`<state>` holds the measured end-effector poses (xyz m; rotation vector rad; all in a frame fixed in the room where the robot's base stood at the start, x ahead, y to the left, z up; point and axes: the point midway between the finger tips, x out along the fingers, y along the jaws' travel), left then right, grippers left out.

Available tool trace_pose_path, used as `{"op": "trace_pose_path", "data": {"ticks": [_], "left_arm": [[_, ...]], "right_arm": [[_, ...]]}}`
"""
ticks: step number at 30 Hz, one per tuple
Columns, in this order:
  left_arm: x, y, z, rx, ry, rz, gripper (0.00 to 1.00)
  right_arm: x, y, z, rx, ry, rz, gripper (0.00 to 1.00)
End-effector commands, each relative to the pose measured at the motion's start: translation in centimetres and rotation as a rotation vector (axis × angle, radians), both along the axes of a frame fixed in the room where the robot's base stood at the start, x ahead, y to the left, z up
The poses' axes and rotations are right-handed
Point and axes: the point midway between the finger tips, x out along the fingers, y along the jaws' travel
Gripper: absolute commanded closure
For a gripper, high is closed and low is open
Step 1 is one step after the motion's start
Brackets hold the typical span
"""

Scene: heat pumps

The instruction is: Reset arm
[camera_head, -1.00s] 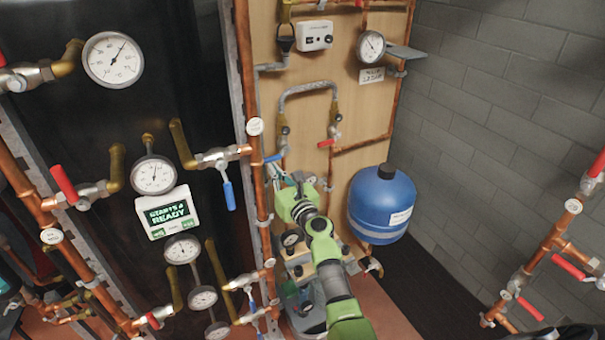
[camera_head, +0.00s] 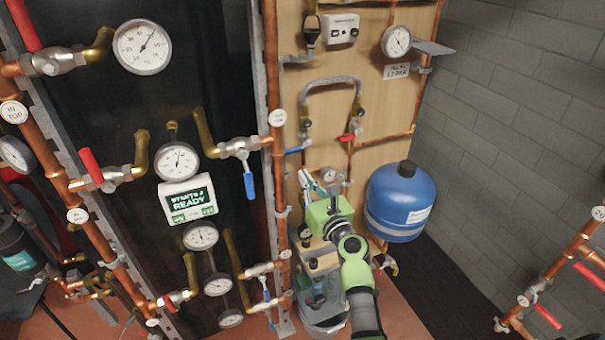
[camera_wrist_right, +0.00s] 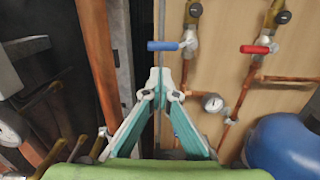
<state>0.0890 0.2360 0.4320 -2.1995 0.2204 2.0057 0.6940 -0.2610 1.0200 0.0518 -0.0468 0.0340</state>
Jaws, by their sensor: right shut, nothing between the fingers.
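My right arm comes up from the bottom of the head view, green and dark grey. My right gripper (camera_head: 310,180) points at the wooden panel, left of the blue tank. In the right wrist view the gripper (camera_wrist_right: 159,75) has its two teal fingers meeting at the tips. It is shut with nothing between the fingers. Behind its tips are a blue-handled valve (camera_wrist_right: 163,46) and a red-handled valve (camera_wrist_right: 258,49) to the right; I cannot tell how far off they are. My left gripper is not in view.
The blue tank (camera_head: 398,200) stands right of my right arm. Copper pipes with valves and gauges (camera_head: 142,47) cover the dark panel on the left. A screen reading READY (camera_head: 188,199) is mounted there. More copper pipe (camera_head: 565,255) is at the far right. Dark floor lies before the brick wall.

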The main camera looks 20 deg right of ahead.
Motion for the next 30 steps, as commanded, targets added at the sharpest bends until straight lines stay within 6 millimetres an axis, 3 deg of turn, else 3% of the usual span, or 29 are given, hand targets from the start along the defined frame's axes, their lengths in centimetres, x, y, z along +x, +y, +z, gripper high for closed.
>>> {"op": "trace_pose_path", "data": {"ticks": [13, 17, 20, 23, 27, 30], "left_arm": [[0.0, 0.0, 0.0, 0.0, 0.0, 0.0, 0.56], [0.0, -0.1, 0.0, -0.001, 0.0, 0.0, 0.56], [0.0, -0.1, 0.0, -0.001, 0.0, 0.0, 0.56], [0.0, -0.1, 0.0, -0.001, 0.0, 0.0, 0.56], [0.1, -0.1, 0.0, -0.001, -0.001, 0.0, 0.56], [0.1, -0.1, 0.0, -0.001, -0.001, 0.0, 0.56]], "right_arm": [[-0.1, 0.1, -0.1, -0.006, 0.002, 0.002, 1.0], [-1.3, 1.4, -0.7, -0.171, 0.022, 0.053, 1.0], [-3.9, 3.9, -2.4, -0.496, 0.056, 0.166, 1.0], [-8.3, 7.1, -5.6, -0.935, 0.09, 0.344, 1.0], [-16.4, 10.0, -10.8, -1.561, 0.095, 0.664, 1.0], [-22.3, 10.3, -13.7, -1.923, 0.06, 0.907, 1.0]]}}
